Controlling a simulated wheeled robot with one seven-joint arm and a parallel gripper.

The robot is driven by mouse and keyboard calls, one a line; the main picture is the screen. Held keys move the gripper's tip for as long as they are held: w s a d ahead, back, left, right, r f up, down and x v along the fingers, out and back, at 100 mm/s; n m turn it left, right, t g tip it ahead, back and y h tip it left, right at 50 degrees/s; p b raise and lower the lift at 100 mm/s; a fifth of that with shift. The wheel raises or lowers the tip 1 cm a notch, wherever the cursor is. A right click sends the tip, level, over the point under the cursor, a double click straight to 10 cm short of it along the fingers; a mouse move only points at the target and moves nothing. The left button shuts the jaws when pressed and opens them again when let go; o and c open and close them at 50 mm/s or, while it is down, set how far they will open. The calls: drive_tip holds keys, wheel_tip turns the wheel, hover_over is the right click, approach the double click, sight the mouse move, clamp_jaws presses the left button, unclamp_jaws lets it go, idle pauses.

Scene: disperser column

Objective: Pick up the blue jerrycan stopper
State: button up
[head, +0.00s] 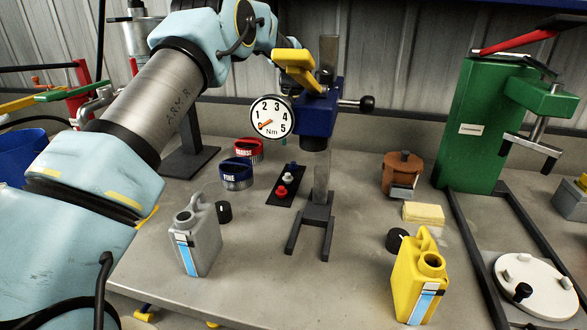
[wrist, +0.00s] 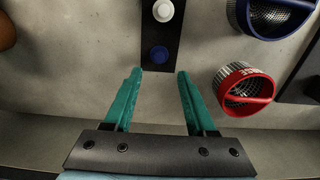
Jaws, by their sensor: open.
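The blue jerrycan stopper (wrist: 159,54) sits on a black strip (wrist: 175,34) in the wrist view, beside a white stopper (wrist: 163,11). In the head view, the blue stopper (head: 292,167) is at the far end of the strip, behind the white one (head: 287,177) and a red one (head: 281,190). My gripper (wrist: 160,73) is open and empty, its teal fingers pointing toward the strip. The blue stopper shows just past the fingertips, centred between them; the height gap cannot be told.
A dispersing column (head: 318,190) with a gauge (head: 272,117) stands beside the strip. Red (wrist: 243,88) and blue (wrist: 278,15) sieve baskets lie right of my fingers in the wrist view. Grey (head: 196,238) and yellow (head: 418,278) jerrycans stand nearer the front.

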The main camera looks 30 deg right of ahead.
sight(293, 162)
drive_tip(key=shift+s+f+p, duration=0.15)
drive_tip(key=shift+f+p, duration=1.05)
drive_tip(key=shift+f, duration=2.3)
drive_tip(key=shift+c, duration=0.3)
clamp_jaws()
